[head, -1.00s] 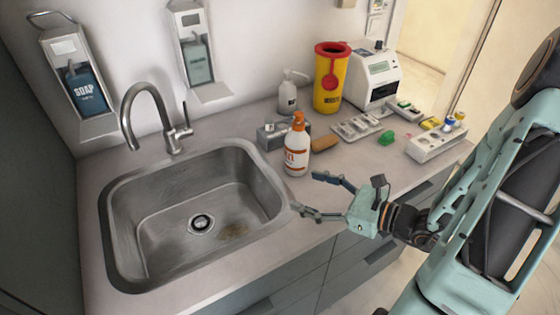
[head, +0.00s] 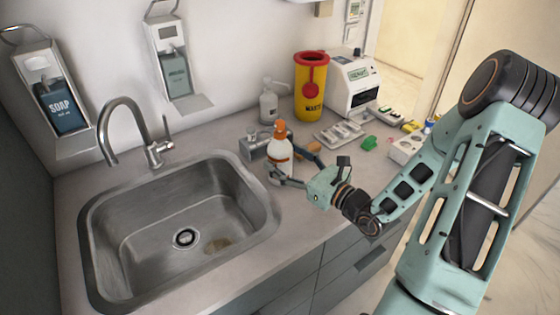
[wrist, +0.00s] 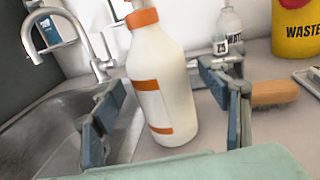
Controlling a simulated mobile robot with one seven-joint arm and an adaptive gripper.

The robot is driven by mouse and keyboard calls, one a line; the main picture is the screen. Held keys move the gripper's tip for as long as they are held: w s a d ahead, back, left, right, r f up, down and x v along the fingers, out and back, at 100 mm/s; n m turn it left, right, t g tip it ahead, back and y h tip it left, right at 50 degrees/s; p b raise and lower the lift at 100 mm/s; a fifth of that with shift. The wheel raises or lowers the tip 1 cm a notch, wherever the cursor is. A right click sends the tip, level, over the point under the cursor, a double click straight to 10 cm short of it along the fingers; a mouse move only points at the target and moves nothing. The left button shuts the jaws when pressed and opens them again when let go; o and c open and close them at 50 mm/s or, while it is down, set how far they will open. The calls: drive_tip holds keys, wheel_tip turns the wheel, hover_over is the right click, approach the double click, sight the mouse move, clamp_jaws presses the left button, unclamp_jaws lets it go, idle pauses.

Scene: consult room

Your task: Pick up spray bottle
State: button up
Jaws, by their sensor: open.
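The spray bottle (head: 280,152) is white with an orange collar and an orange-and-white label. It stands upright on the counter by the sink's right rim. My gripper (head: 289,165) is open, with its fingers on either side of the bottle in the head view. In the wrist view the bottle (wrist: 161,85) stands between the two fingers (wrist: 166,115), with a visible gap on the right side. The left finger is close to the bottle; I cannot tell whether it touches. The bottle's top is cut off in the wrist view.
The sink (head: 180,220) with its faucet (head: 140,130) is to the left. A metal box (head: 255,147), a clear pump bottle (head: 268,105), a brown brush-like item (wrist: 275,93) and a yellow waste bin (head: 311,88) stand close behind. A blister tray (head: 340,133) and green item (head: 369,143) lie right.

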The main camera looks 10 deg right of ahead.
drive_tip(key=shift+x, duration=1.15)
drive_tip(key=c, duration=1.7)
clamp_jaws()
drive_tip(key=shift+r, duration=0.2)
